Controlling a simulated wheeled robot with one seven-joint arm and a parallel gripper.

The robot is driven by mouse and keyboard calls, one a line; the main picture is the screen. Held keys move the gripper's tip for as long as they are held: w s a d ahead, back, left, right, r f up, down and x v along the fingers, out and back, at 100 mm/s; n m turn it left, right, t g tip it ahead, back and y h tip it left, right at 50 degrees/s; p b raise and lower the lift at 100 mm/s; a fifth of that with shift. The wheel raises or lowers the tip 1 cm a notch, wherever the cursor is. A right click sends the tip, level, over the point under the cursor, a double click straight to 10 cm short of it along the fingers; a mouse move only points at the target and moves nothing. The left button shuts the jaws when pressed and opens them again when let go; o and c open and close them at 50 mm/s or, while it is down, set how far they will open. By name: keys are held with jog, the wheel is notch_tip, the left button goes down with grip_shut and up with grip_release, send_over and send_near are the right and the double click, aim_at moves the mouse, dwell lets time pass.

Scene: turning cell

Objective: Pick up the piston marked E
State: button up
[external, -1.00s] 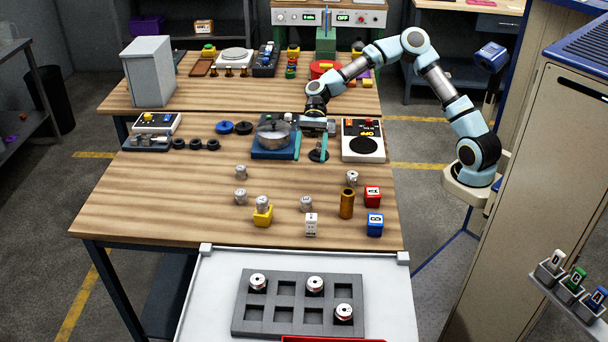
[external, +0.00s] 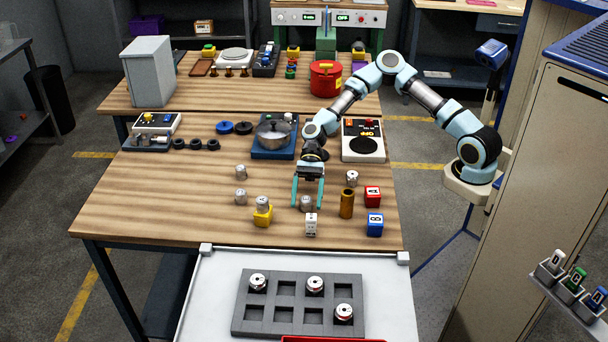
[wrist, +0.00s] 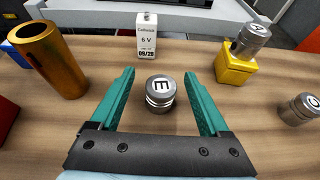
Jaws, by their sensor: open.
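The piston marked E (wrist: 160,92) is a short silver cylinder with a white top bearing a black letter. It stands upright on the wooden bench, and it also shows in the external view (external: 306,203). My gripper (wrist: 160,78) is open, with one teal finger on each side of the piston and a gap to both. In the external view my gripper (external: 308,205) reaches down over that piston. Other pistons stand nearby: one (wrist: 254,34) on a yellow block (wrist: 235,65) and one (wrist: 299,108) at the right of the wrist view.
A brass tube (wrist: 52,60) and a white 6 V block (wrist: 146,35) stand close by. Red (external: 372,196) and blue (external: 375,224) blocks lie to the right. A grey tray (external: 240,320) with several pockets holds three pistons. A pot (external: 273,132) stands behind.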

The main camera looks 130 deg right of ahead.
aim_at(305, 205)
jog(key=x, duration=0.3)
jog(key=shift+w+f, duration=0.1)
jog(key=shift+f, duration=0.05)
grip_shut()
dwell(0.6)
